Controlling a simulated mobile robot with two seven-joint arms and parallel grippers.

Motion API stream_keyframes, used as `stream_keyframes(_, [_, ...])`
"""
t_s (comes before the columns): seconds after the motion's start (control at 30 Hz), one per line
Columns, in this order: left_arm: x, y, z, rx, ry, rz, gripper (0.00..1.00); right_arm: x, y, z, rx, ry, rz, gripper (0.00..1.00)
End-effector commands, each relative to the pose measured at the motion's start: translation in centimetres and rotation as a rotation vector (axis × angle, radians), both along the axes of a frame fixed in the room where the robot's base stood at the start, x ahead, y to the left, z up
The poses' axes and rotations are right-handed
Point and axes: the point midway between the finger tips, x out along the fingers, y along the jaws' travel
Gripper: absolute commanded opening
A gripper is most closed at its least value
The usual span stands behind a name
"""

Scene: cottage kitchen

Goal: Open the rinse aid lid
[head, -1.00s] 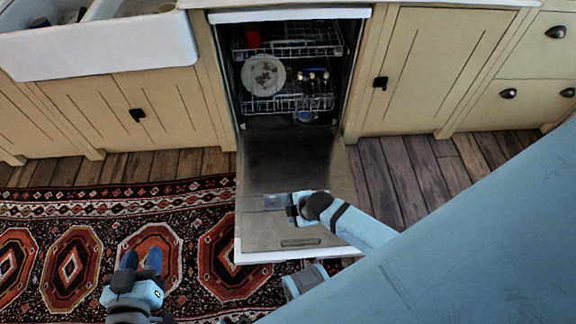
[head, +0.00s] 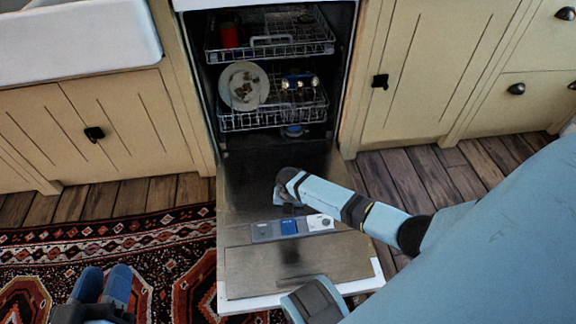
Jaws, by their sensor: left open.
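The dishwasher door (head: 245,262) lies folded down. On its inner face is a grey dispenser panel (head: 262,232) with a blue square part in the middle. A small round grey cap (head: 325,222) sits at its right end, apparently the rinse aid lid; it looks flat, but it is too small to tell whether it is open. My right arm reaches in from the right, and its gripper (head: 285,193) is over the door just beyond the dispenser; its fingers are mostly hidden. My left gripper (head: 102,284) is open and empty over the rug, left of the door.
The dishwasher racks hold a white plate (head: 243,86), a red cup (head: 229,36) and other dishes. Cabinets (head: 430,75) stand on both sides, with a white sink (head: 75,45) at upper left. A patterned rug (head: 150,240) covers the floor left of the door.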

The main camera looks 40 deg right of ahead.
Motion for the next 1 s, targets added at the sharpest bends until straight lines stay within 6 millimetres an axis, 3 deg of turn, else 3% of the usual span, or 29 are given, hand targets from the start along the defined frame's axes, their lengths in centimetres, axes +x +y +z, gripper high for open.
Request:
stream_keyframes(0.03, [0.1,0.0,-1.1,0.014,0.006,-0.005,0.43,-0.1,0.1,-1.7,0.001,0.002,-0.002,0.47])
stream_keyframes(0.17, [0.7,0.3,-1.9,0.061,-0.036,-0.011,0.43,0.0,0.1,-4.7,0.003,0.002,-0.002,0.47])
stream_keyframes(0.5, [2.5,1.5,-1.2,0.186,-0.257,0.005,0.43,0.0,0.1,-10.5,0.002,-0.001,-0.003,0.47])
stream_keyframes(0.97, [2.8,1.7,-0.6,0.218,-0.312,0.01,0.43,0.0,0.1,-11.5,0.002,-0.001,-0.001,0.47])
stream_keyframes(1.0, [2.8,1.7,-0.6,0.218,-0.312,0.01,0.43,0.0,0.1,-11.5,0.002,-0.001,-0.002,0.43])
